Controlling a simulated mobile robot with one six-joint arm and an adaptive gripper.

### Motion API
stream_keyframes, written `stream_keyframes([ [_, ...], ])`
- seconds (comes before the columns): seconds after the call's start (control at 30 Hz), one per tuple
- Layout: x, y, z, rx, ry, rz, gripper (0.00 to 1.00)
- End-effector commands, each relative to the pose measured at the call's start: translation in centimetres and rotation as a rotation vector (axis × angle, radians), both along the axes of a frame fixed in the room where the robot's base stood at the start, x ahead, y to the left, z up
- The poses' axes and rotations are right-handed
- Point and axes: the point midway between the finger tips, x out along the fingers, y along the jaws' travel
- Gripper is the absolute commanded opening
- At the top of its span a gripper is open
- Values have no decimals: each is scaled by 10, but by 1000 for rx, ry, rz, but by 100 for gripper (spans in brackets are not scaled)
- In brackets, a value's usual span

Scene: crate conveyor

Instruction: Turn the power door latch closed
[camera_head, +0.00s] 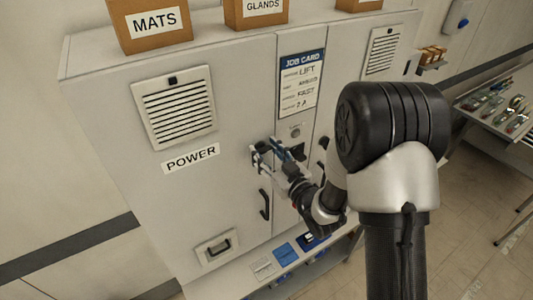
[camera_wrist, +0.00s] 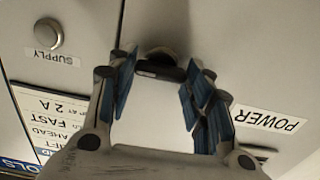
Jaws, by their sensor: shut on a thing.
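The power door (camera_head: 225,195) is a light grey cabinet door with a POWER label (camera_head: 191,158), which also shows in the wrist view (camera_wrist: 268,119). My gripper (camera_head: 274,150) is at the door's upper right edge. In the wrist view my gripper (camera_wrist: 160,68) has its blue-padded fingers on either side of the dark door latch (camera_wrist: 158,55) and is shut on it. The latch's lower part and exact angle are hard to make out. In the head view the fingers largely hide the latch. The door looks flush with the cabinet front.
A black door handle (camera_head: 265,204) is below my gripper. A round SUPPLY knob (camera_wrist: 48,33) and a job card (camera_head: 301,83) are on the neighbouring panel. Boxes (camera_head: 150,25) stand on the cabinet top. A ledge (camera_head: 262,268) with blue items runs below.

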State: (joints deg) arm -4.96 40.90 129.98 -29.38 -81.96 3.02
Motion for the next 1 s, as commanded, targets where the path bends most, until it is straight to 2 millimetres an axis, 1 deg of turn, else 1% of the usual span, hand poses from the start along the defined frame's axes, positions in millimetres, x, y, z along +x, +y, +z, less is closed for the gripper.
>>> stream_keyframes([
  [0.17,0,1,-3,-60,-48,0,23],
  [0.37,0,1,-5,-187,-138,0,23],
  [1.0,-2,4,-7,-691,-478,-3,23],
])
